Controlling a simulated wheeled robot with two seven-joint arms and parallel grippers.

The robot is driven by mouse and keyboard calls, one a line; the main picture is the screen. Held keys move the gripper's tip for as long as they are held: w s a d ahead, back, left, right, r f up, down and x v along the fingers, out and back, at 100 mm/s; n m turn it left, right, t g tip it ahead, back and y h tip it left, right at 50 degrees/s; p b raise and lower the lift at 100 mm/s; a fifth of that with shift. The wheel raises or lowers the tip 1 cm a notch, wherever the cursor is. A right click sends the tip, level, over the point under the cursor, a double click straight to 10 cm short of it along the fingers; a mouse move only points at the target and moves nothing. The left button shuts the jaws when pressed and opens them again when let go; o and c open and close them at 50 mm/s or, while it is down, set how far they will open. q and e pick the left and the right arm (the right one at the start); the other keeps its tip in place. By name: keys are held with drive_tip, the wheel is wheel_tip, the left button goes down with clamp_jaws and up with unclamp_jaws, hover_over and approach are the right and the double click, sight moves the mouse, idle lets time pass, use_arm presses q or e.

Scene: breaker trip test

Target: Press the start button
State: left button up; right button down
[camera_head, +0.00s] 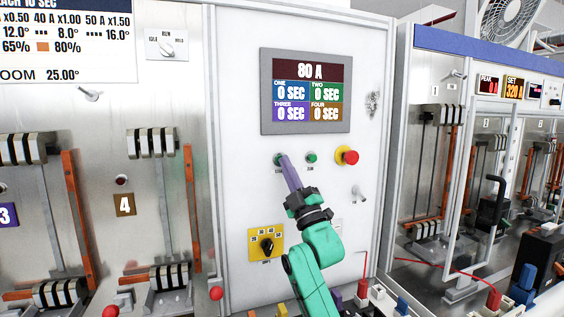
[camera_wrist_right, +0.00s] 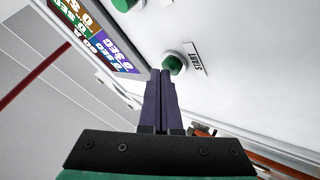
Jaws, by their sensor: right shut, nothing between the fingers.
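The start button (camera_wrist_right: 173,64) is a round green button in a pale collar, with a START label beside it in the right wrist view. In the head view it is the left green button (camera_head: 278,160) on the white panel, below the display, partly covered by my fingertips. My right gripper (camera_head: 284,160) is shut and empty, its purple fingers reaching up to the button. In the right wrist view the fingertips (camera_wrist_right: 161,73) are right beside the button and overlap its edge. I cannot tell whether they touch it. My left gripper is not in view.
A second green button (camera_head: 312,158) and a red stop button (camera_head: 348,156) on a yellow collar sit to the right. The display (camera_head: 306,92) above reads 80 A and 0 SEC in its four fields. A yellow-plated dial (camera_head: 266,245) is lower left of my arm.

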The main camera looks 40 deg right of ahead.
drive_tip(key=shift+s, duration=0.1)
drive_tip(key=shift+s+a, duration=0.25)
drive_tip(key=shift+s, duration=0.5)
drive_tip(key=shift+f+b, duration=0.1)
drive_tip(key=shift+b, duration=0.25)
drive_tip(key=s, duration=0.1)
drive_tip(key=s+a, duration=0.1)
drive_tip(key=s, duration=0.1)
drive_tip(key=s+b, duration=0.1)
drive_tip(key=shift+s+a, duration=0.35)
